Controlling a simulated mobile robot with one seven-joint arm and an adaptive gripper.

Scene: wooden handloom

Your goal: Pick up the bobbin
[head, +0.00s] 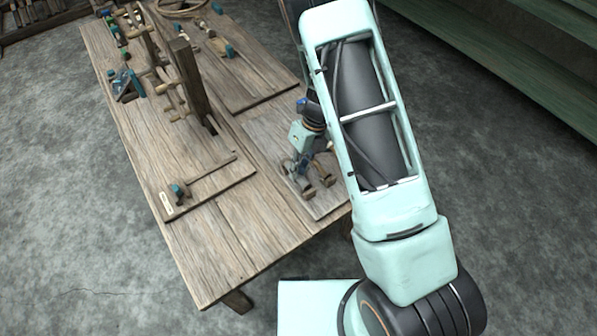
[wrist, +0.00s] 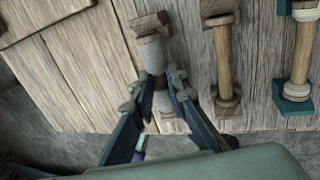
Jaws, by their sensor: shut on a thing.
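The bobbin (wrist: 150,53) is a wooden spool with square-looking end flanges and pale thread around its middle. In the wrist view it lies lengthwise between the fingers of my gripper (wrist: 160,86), which are shut on its lower shaft. Its lower flange shows between the fingers. In the head view my gripper (head: 300,166) is low over the board at the right side of the table. I cannot tell whether the bobbin still touches the board.
Beside it in the wrist view lie a bare wooden bobbin (wrist: 222,62) and one with teal ends and pale thread (wrist: 302,50). The wooden table (head: 225,240) has bare planks at its front. An upright wooden post (head: 190,78) stands left of my gripper.

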